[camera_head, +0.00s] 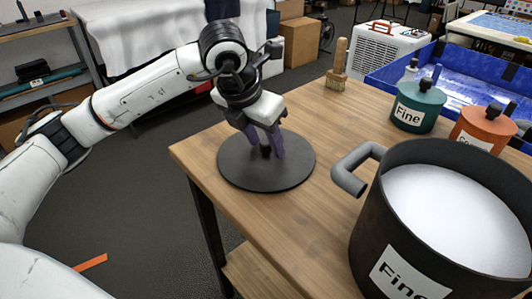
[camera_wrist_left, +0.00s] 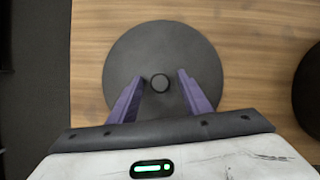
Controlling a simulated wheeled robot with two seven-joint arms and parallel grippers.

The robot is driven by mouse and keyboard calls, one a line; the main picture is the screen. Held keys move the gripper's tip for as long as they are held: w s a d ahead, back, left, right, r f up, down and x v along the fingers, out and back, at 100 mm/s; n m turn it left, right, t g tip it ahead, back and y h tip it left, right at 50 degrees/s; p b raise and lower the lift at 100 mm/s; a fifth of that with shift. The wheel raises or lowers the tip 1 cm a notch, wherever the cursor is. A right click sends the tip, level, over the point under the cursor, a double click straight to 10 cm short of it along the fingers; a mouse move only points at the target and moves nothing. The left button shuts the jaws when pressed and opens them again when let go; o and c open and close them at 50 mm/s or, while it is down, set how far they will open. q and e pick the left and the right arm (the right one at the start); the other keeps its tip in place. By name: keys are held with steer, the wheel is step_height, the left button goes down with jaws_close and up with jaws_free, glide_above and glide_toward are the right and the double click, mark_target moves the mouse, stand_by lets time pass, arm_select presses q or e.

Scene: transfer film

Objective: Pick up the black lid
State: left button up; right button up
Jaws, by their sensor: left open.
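The black lid (camera_head: 240,177) is a flat dark disc lying on the wooden table near its left corner. A small round knob stands at its middle. In the left wrist view the lid (camera_wrist_left: 163,50) lies below the gripper, with the knob (camera_wrist_left: 160,83) between the fingers. My left gripper (camera_head: 266,154) points down over the lid. Its purple fingers are open on both sides of the knob, and a gap shows on each side in the left wrist view (camera_wrist_left: 158,92). My right gripper is not in view.
A large black pot (camera_head: 375,225) labelled "Fine" and filled with white material stands right of the lid, its grey handle (camera_head: 352,172) toward the lid. Green (camera_head: 418,106) and orange (camera_head: 482,128) containers, a wooden-handled brush (camera_head: 339,66) and a blue bin (camera_head: 455,68) are farther back.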

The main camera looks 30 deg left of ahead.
arm_select(q)
jaws_close()
